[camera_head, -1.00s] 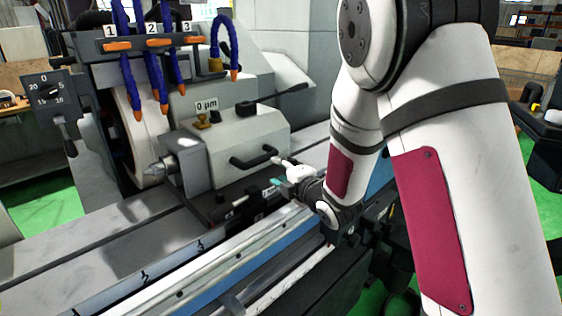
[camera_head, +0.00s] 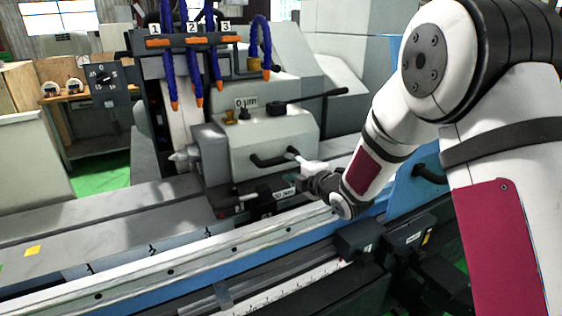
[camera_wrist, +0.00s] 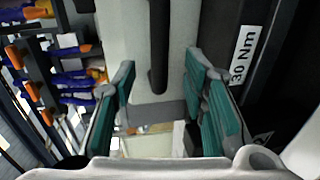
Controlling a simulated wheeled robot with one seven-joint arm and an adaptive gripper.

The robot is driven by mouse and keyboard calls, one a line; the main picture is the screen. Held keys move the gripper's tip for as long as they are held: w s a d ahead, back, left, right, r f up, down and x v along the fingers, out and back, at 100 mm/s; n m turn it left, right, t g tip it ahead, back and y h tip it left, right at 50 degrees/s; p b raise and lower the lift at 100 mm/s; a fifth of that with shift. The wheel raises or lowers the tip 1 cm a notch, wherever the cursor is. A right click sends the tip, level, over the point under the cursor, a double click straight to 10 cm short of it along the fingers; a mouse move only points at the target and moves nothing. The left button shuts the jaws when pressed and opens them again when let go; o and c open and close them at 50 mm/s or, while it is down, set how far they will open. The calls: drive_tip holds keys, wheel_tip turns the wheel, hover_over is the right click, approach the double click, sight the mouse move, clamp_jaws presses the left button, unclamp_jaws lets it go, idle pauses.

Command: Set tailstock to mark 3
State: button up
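The tailstock (camera_head: 270,145) is a light grey block on the machine bed, with a pointed centre (camera_head: 182,156) facing left. A black bar handle (camera_head: 268,161) sticks out of its front. My gripper (camera_head: 296,157) is at the right end of the handle. In the wrist view my gripper (camera_wrist: 160,105) has its teal fingers apart, and the black handle (camera_wrist: 158,45) lies ahead between them. Contact with the handle cannot be told.
A black lever (camera_head: 308,101) sits on top of the tailstock. A "30 Nm" label (camera_wrist: 245,55) is to the right in the wrist view. Blue coolant hoses (camera_head: 193,60) with orange tips hang behind. The bed left of the tailstock (camera_head: 90,225) is clear.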

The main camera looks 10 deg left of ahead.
sight(281, 162)
drive_tip(key=x, duration=0.8)
clamp_jaws()
drive_tip(key=shift+a, duration=0.1)
